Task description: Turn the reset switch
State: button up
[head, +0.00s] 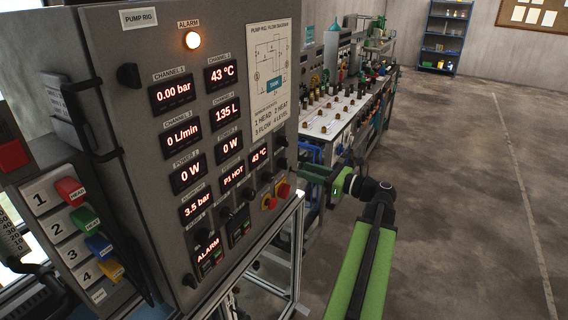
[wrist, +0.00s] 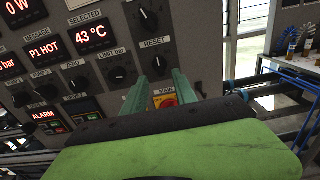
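The reset switch (wrist: 153,66) is a dark round knob under the label RESET in the wrist view. In the head view, dark knobs (head: 281,163) sit at the panel's right edge, and the reset switch seems to be among them. My gripper (wrist: 161,78) has its two teal fingers apart, pointing at the panel, with the knob appearing between and just beyond the tips. Nothing is held. I cannot tell whether a finger touches the knob. In the head view my gripper (head: 306,172) is at the right side of the panel.
The pump rig panel (head: 140,150) has a lit alarm lamp (head: 192,40) and an ALARM display (head: 208,250). A limit knob (wrist: 118,72) sits left of the reset switch, and a red and yellow main switch (wrist: 168,100) sits below. Open floor (head: 450,190) lies right.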

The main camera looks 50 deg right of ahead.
aim_at(287, 164)
jog(key=shift+x, duration=3.75)
grip_shut()
